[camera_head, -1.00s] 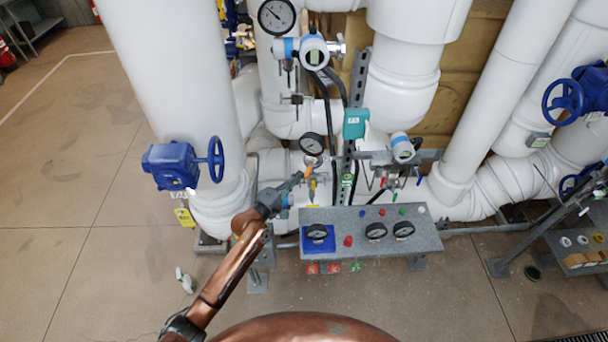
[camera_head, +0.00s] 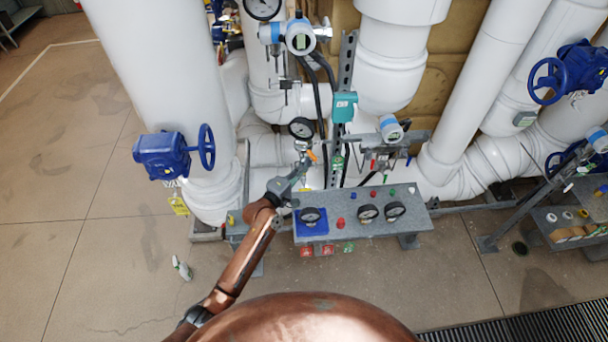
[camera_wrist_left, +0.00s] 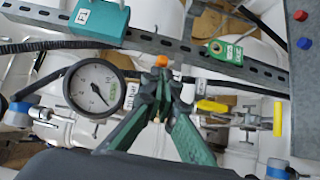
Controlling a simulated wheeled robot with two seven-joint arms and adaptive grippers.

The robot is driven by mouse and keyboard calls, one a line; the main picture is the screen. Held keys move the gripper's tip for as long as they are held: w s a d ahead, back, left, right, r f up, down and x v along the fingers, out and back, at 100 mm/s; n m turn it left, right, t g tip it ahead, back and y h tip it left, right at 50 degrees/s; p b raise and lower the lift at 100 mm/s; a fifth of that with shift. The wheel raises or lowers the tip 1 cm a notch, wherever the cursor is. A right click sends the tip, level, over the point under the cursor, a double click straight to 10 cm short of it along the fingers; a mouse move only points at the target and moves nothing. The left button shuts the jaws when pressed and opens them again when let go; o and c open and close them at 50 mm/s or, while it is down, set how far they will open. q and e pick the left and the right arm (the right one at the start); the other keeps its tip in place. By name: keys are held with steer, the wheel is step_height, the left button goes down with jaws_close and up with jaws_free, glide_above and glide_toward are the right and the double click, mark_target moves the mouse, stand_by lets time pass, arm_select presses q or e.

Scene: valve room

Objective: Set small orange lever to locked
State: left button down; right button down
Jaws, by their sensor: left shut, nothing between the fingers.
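The small orange lever (camera_head: 312,156) shows just below a round gauge (camera_head: 301,128) in the head view. In the left wrist view only a short orange piece (camera_wrist_left: 161,60) shows, just beyond my fingertips; the rest is hidden. My left gripper (camera_head: 302,171) reaches in from below, close beside the lever. In the left wrist view its green fingers (camera_wrist_left: 161,80) are together at the tips and hold nothing. I cannot tell whether they touch the lever. My right gripper is not in view.
A yellow-handled valve (camera_wrist_left: 212,106) lies right of my fingers in the wrist view. A slotted metal rail (camera_wrist_left: 180,48) with a green tag (camera_wrist_left: 225,50) runs behind. A grey panel (camera_head: 365,206) with gauges and buttons stands below right. Large white pipes (camera_head: 165,90) flank the spot.

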arm_select(q)
steer(key=s+a, duration=0.1)
steer(key=s, duration=1)
steer(key=shift+s+b, duration=0.15)
steer(key=shift+b, duration=0.3)
